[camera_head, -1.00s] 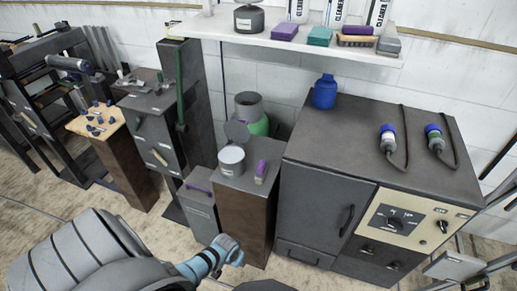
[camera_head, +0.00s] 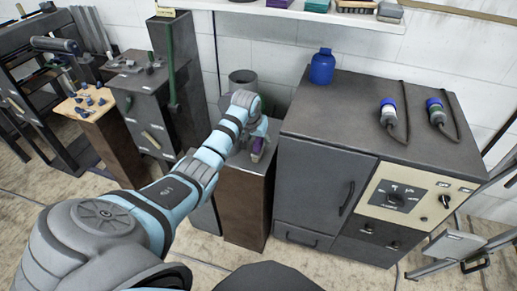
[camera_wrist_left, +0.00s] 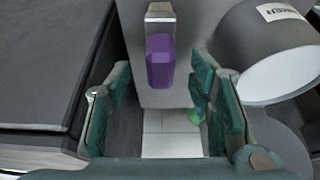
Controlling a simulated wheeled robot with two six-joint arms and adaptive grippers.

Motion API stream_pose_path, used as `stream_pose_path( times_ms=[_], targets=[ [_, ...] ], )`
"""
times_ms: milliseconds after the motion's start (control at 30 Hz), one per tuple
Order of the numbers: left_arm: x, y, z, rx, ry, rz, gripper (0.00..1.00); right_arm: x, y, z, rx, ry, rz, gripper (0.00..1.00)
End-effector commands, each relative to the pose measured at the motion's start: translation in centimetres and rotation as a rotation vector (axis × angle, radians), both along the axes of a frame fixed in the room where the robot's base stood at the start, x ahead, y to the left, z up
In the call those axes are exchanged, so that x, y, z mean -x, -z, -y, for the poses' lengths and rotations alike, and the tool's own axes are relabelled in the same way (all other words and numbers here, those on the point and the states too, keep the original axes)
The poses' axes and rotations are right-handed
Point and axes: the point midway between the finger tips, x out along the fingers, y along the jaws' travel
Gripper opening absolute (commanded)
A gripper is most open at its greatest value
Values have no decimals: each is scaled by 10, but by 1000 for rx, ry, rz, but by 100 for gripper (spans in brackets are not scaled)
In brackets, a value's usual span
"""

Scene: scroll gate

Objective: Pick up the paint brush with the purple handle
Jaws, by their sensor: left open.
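The purple-handled paint brush (camera_head: 257,147) is on top of the small brown-sided cabinet (camera_head: 246,185). In the left wrist view its purple handle (camera_wrist_left: 160,62) points toward me, with a grey part (camera_wrist_left: 160,14) beyond it. My left gripper (camera_wrist_left: 165,105) is open. Its fingers stand either side of the handle's line, and the gap between them is empty. The handle shows beyond the fingertips; I cannot tell the exact distance. In the head view my left forearm and wrist reach over the cabinet and hide most of the gripper. My right gripper is not in view.
The large grey cabinet (camera_head: 315,185), with a blue bottle (camera_head: 322,68) on top, stands right of the brush. A shelf (camera_head: 290,14) hangs above. A workbench stands at left.

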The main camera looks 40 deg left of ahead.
Motion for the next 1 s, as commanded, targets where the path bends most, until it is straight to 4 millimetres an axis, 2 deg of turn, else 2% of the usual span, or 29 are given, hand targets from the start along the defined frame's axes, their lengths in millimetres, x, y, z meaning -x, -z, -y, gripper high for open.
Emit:
stream_pose_path(
  times_ms=[33,100,333,633,867,1000],
  targets=[
    [-4,15,-1,2,-1,-2,48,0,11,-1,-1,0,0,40],
    [-7,23,-2,2,0,-2,48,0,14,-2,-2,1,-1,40],
    [-8,23,-3,0,0,0,48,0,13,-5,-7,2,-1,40],
    [-8,23,-3,0,0,0,0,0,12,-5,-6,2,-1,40],
    [-8,23,-3,0,0,0,0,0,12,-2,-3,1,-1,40],
    [-8,15,-3,-1,1,1,0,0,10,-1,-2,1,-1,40]
  ],
)
